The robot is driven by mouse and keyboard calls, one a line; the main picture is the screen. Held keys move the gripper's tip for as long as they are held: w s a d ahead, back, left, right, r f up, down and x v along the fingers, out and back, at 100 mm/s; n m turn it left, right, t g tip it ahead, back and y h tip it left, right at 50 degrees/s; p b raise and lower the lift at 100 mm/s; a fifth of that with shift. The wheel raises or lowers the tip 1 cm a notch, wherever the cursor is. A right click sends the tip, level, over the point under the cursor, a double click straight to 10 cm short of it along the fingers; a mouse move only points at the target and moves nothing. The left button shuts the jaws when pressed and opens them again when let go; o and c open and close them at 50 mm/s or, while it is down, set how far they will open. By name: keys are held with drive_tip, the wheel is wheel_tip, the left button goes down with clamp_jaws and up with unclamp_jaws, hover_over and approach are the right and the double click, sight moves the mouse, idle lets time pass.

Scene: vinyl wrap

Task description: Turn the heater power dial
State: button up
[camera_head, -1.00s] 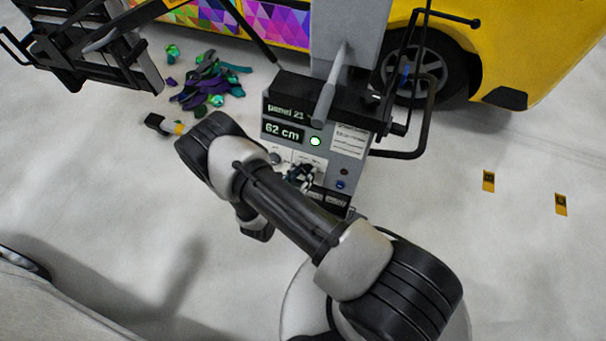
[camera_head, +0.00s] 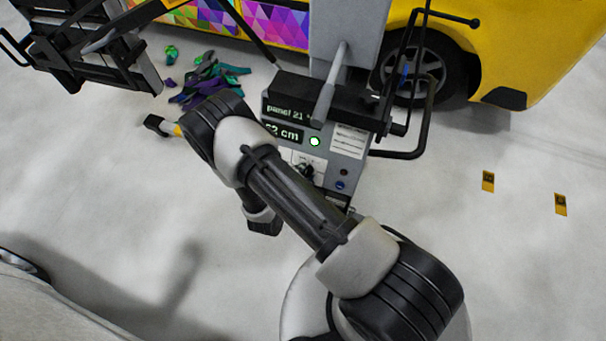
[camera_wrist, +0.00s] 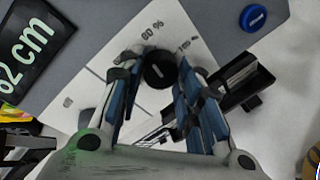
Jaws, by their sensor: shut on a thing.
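The heater power dial (camera_wrist: 160,73) is a round black knob on a white label plate of the grey control panel (camera_wrist: 105,25). A small light mark shows on its face, and "80 %" is printed beyond it. My gripper (camera_wrist: 158,66) has its blue-padded fingers on both sides of the dial and is shut on it.
The panel display (camera_head: 290,134) reads "62 cm", partly covered by my arm. A blue button (camera_wrist: 254,17) and a black box-like part (camera_wrist: 245,78) lie near the fingers. A yellow vehicle (camera_head: 545,50) stands behind. Colourful scraps (camera_head: 212,78) lie on the floor. The floor at right is mostly clear.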

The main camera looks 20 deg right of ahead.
drive_tip(key=shift+d+r+m+y+b, duration=0.1)
drive_tip(key=shift+m+y+b, duration=0.3)
drive_tip(key=shift+m, duration=1.5)
drive_tip(key=o, duration=1.1)
drive_tip(key=shift+s, duration=0.1)
drive_tip(key=v, duration=1.2)
